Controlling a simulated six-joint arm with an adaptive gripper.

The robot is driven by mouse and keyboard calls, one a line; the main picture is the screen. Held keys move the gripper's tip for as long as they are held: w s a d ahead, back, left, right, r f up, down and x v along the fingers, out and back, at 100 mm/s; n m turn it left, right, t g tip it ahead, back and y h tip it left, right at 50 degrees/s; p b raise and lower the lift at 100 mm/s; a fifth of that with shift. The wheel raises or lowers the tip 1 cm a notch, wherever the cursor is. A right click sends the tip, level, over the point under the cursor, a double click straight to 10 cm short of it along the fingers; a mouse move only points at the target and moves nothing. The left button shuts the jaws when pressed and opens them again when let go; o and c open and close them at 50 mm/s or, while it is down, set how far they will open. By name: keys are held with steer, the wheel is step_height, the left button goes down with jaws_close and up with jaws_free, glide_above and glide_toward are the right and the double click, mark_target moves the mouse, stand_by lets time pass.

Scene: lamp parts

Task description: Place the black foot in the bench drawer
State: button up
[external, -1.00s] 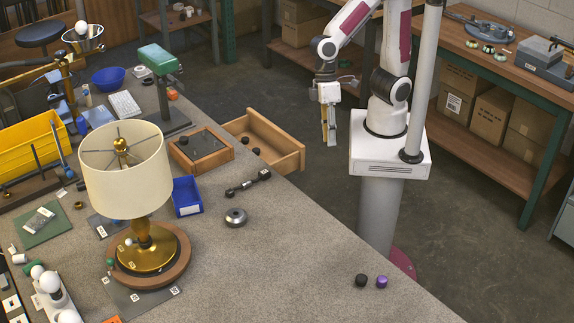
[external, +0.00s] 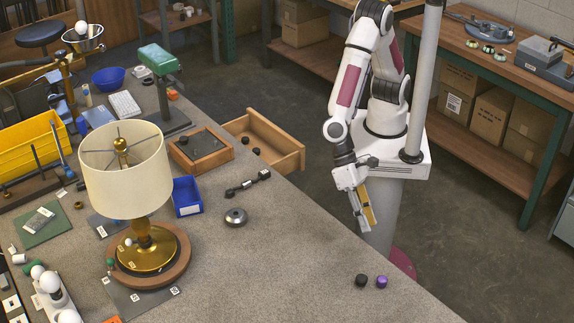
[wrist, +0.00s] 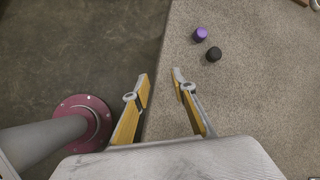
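A small black foot (external: 361,281) sits on the bench top near its front right edge, just left of a purple foot (external: 382,282). In the wrist view the black foot (wrist: 213,54) and the purple foot (wrist: 200,34) lie beyond my fingertips. The bench drawer (external: 266,143) is pulled open at the bench's far right side, with small dark pieces (external: 257,152) inside. My gripper (external: 366,226) hangs by the bench's right edge, above and behind the two feet. Its yellow-padded fingers (wrist: 160,82) are apart with nothing between them.
A lamp (external: 128,170) stands at left. The bench around the feet is clear.

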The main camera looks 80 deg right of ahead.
mark_target(361, 276)
steer(key=a+m, duration=0.1)
steer(key=a+f+m, duration=0.1)
steer(key=a, duration=0.1)
steer(key=a+f+y, duration=0.1)
steer(key=shift+s+a+m, duration=0.2)
steer(key=shift+s+m, duration=0.2)
steer(key=w+a+m, duration=0.1)
steer(key=a+m, duration=0.1)
steer(key=w+a+r+m+t+y, duration=0.1)
steer(key=m, duration=0.1)
steer(key=w+a+r+m, duration=0.1)
steer(key=a+m, duration=0.1)
steer(key=shift+w+a+y, duration=0.3)
steer(key=shift+w+y, duration=0.05)
steer(key=shift+y, duration=0.05)
steer(key=shift+w+m, duration=0.1)
steer(key=shift+m, duration=0.3)
steer(key=shift+f, duration=0.1)
steer(key=shift+x, duration=1.25)
steer(key=shift+x, duration=2.6)
steer(key=shift+w+a, duration=0.15)
steer(key=shift+c, duration=0.4)
steer(key=c, duration=0.5)
